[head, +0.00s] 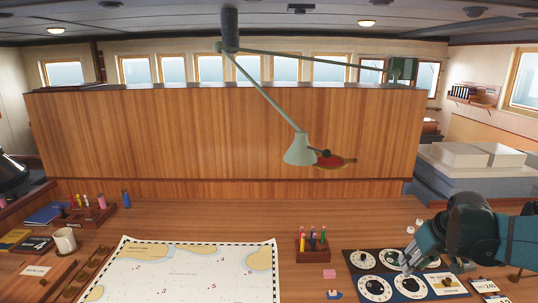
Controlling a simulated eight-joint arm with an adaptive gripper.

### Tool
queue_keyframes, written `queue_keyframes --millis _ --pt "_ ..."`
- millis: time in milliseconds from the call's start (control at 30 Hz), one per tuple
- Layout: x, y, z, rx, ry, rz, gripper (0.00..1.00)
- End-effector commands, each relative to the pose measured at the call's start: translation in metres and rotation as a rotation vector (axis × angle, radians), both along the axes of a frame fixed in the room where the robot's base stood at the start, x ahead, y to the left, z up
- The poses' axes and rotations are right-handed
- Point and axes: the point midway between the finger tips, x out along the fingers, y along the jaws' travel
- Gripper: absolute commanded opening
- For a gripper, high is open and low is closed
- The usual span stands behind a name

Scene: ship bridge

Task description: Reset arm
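My arm (470,235), dark teal and black, reaches in from the right edge over the right part of the wooden desk. My gripper (407,264) points down and left, low over or among the dark panels with round white dials (375,288). Its fingers are small and partly blend with the dials, so I cannot tell whether they are apart or touching anything. No held object can be made out. The arm hides part of the desk's right side.
A chart (190,275) lies on the desk (190,212). A pen holder (312,254) and pink block (329,273) stand left of the dials. A lamp (299,150) hangs over the desk before a wooden panel. A mug (65,240) stands left. The desk behind the chart is clear.

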Motion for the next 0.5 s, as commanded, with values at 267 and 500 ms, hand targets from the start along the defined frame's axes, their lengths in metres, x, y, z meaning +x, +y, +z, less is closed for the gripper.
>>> queue_keyframes --millis 267,500 --pt "-0.028 0.053 0.017 -0.009 -0.025 -0.008 0.29" --pt "-0.055 0.094 0.027 -0.012 -0.05 -0.019 0.29"
